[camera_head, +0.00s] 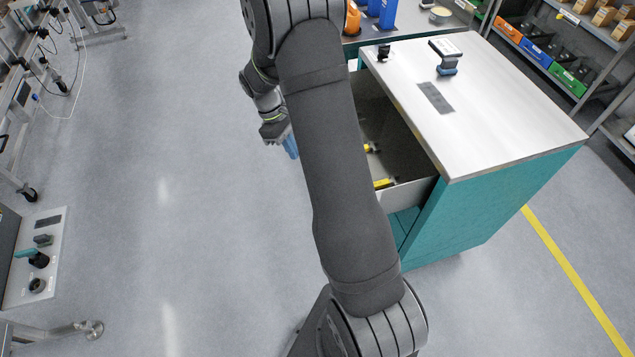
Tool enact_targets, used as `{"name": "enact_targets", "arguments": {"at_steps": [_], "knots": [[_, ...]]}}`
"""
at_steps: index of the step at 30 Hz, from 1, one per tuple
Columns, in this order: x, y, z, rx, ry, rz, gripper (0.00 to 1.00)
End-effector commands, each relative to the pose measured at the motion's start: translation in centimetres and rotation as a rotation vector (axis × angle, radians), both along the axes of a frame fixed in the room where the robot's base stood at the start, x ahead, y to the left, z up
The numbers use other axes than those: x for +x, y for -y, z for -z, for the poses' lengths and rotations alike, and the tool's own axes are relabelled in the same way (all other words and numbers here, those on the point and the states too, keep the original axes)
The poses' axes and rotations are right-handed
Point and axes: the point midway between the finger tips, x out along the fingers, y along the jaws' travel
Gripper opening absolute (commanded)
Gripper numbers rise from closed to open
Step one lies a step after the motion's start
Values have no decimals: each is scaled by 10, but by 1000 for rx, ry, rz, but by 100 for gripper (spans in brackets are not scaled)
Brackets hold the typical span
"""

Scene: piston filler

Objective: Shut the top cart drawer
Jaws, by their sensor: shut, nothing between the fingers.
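The teal cart (490,205) with a pale top (510,120) stands right of centre. Its top drawer (409,192) is pulled out toward the left, and yellow items (383,184) lie inside it. My arm crosses in front of the drawer and hides its front and much of its inside. My gripper (291,146) is left of my arm, over the floor on the drawer's open side, with blue fingertips pointing down. It is shut and holds nothing. Whether it touches the drawer front is hidden by my arm.
A handheld device (446,58), a small black item (384,53) and a dark grey strip (437,98) are on the cart top. Shelves with coloured bins (536,50) stand at the upper right. The floor (190,190) left of my arm is clear.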

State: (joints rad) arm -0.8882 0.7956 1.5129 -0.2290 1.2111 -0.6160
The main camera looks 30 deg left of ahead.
Motion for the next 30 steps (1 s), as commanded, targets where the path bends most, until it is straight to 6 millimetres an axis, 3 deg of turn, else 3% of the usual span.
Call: {"name": "enact_targets", "arguments": {"at_steps": [3, 12, 18, 23, 30], "knots": [[-27, 3, 34, -220, 9, -126, 0], [-71, 2, 84, -757, 229, -462, 0], [-93, -12, 99, -979, 436, -637, 0], [-102, -19, 103, -1046, 528, -698, 0], [-88, -5, 103, -1057, 540, -705, 0]]}}
